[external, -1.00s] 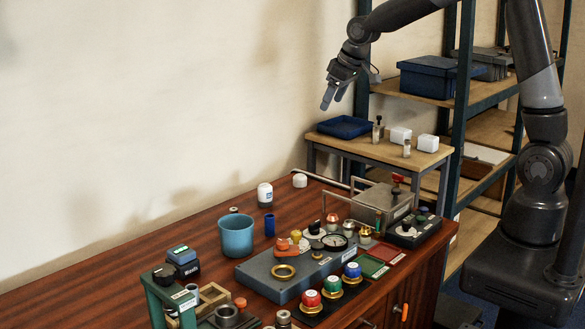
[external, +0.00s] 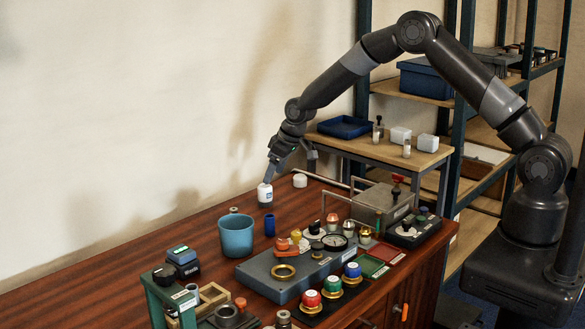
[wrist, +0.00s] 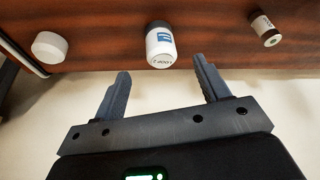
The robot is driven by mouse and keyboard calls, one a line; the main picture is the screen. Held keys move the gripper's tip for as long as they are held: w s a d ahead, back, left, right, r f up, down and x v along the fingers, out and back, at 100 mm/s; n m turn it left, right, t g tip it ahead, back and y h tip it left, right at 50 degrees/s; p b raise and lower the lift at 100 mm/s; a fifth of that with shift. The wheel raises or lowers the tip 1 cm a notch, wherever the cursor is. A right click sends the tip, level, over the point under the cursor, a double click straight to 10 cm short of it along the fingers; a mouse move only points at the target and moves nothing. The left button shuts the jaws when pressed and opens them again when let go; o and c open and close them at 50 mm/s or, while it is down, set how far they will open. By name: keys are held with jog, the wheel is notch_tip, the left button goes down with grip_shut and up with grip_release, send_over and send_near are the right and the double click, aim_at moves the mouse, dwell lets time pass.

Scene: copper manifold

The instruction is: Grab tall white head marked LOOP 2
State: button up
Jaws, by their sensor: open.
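The tall white head (external: 265,194) stands upright near the back of the wooden bench by the wall. In the wrist view it shows as a white cylinder (wrist: 161,47) with a dark grey end, a blue label and "LOOP" lettering. My gripper (external: 268,175) is just above and behind its top in the external view. In the wrist view my gripper (wrist: 160,75) is open and empty, its fingers spread to either side and short of the head. Whether a finger touches it I cannot tell.
A short white cap (external: 300,180) stands to its right, also in the wrist view (wrist: 49,46). A blue cylinder (external: 270,225) and a blue-grey cup (external: 236,235) stand in front. A brown-and-white bottle (wrist: 265,29) shows at right in the wrist view. The bench's left rear is clear.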

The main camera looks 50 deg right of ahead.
aim_at(265, 193)
jog(key=shift+x, duration=4.35)
jog(key=shift+c, duration=0.2)
jog(key=c, duration=1.1)
